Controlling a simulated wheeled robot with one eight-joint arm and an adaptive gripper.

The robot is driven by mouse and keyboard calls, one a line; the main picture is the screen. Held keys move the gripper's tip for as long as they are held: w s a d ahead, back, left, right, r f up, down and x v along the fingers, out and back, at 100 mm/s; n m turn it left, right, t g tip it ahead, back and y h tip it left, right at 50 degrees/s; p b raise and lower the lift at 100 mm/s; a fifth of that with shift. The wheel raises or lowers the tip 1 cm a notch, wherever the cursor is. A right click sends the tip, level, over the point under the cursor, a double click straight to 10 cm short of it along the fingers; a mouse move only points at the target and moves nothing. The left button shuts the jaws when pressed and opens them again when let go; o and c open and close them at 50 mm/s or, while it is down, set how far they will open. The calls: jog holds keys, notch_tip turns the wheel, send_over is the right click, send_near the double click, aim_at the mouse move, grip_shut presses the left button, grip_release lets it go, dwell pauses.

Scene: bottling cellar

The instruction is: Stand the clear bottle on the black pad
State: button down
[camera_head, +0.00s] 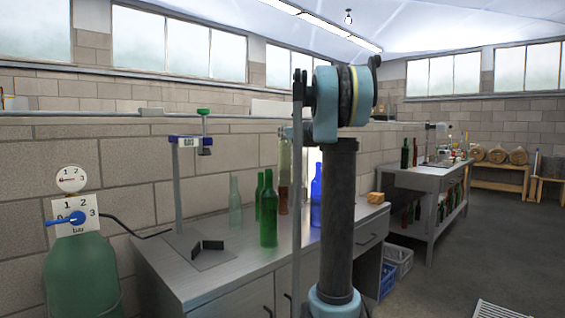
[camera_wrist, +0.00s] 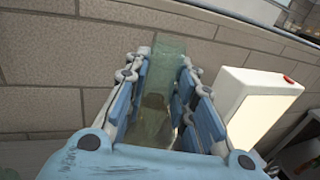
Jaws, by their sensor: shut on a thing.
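My gripper (camera_wrist: 165,85) is shut on a see-through, pale greenish bottle (camera_wrist: 168,48), which I take for the clear bottle; it shows between the blue finger pads in the wrist view. Its lower part is hidden by the gripper. In the head view my gripper is not clearly visible. A pale see-through shape (camera_head: 284,155) shows there left of my arm, above a brown bottle; I cannot tell whether it is the held bottle. I cannot make out the black pad for certain.
On the metal bench (camera_head: 215,285) stand a pale clear-green bottle (camera_head: 235,208), green bottles (camera_head: 268,215), a brown bottle (camera_head: 283,201) and a blue bottle (camera_head: 316,195). A lit white panel (camera_wrist: 262,103) is right of my gripper. The stand's post (camera_head: 178,190) rises at left.

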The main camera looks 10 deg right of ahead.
aim_at(287, 168)
notch_tip(287, 168, down, 17)
jog(key=shift+f, duration=0.1)
dwell(0.8)
jog(key=c, duration=1.3)
grip_release()
jog(key=shift+c, duration=0.2)
